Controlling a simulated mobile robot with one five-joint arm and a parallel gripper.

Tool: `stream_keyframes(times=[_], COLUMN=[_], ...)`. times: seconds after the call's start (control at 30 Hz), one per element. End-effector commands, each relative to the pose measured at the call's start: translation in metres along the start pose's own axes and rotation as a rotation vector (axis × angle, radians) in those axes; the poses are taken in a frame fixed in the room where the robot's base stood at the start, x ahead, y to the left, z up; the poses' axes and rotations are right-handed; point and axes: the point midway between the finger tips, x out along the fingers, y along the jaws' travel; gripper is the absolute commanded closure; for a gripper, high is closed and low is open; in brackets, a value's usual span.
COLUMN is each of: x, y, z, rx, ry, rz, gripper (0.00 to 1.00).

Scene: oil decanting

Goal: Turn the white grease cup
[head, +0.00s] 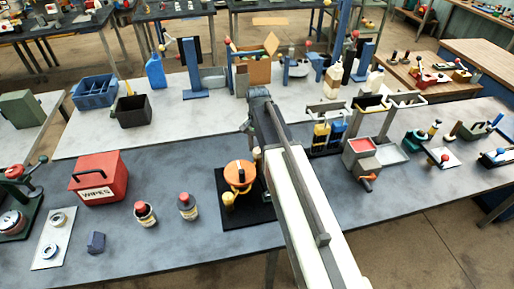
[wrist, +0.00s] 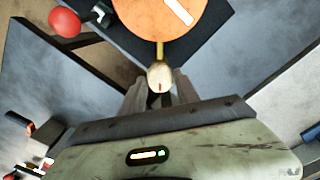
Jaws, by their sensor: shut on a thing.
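The white grease cup (wrist: 159,76) is a small cream round cap with a short red mark. In the wrist view it sits at the end of a thin brass stem beside an orange round housing (wrist: 172,15). My gripper (wrist: 160,88) has one finger on each side of the cup and is shut on it. The lower part of the cup is hidden between the fingers. In the head view the orange housing (head: 239,174) stands on a black base (head: 258,212), next to my arm. My arm hides most of the gripper there.
A red box marked WIPES (head: 100,178) and two red-capped bottles, one dark (head: 145,214) and one grey (head: 188,206), stand left of the housing. A red box-shaped unit with a tray (head: 362,157) stands right of my arm.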

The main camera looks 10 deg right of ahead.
Motion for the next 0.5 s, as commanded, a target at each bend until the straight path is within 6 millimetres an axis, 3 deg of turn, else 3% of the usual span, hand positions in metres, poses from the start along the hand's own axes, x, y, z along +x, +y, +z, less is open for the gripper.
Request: stream_keyframes(times=[0.13, 0.17, 0.23, 0.5], x=[0.0002, 0.0002, 0.0002, 0.0], y=[0.0002, 0.0002, 0.0002, 0.0], z=[0.0004, 0.0004, 0.0004, 0.0002], rx=[-0.001, -0.001, -0.001, -0.001], ry=[-0.001, -0.001, -0.001, 0.0], rz=[0.001, 0.001, 0.001, 0.0], gripper=[1.0, 0.6, 0.41, 0.41])
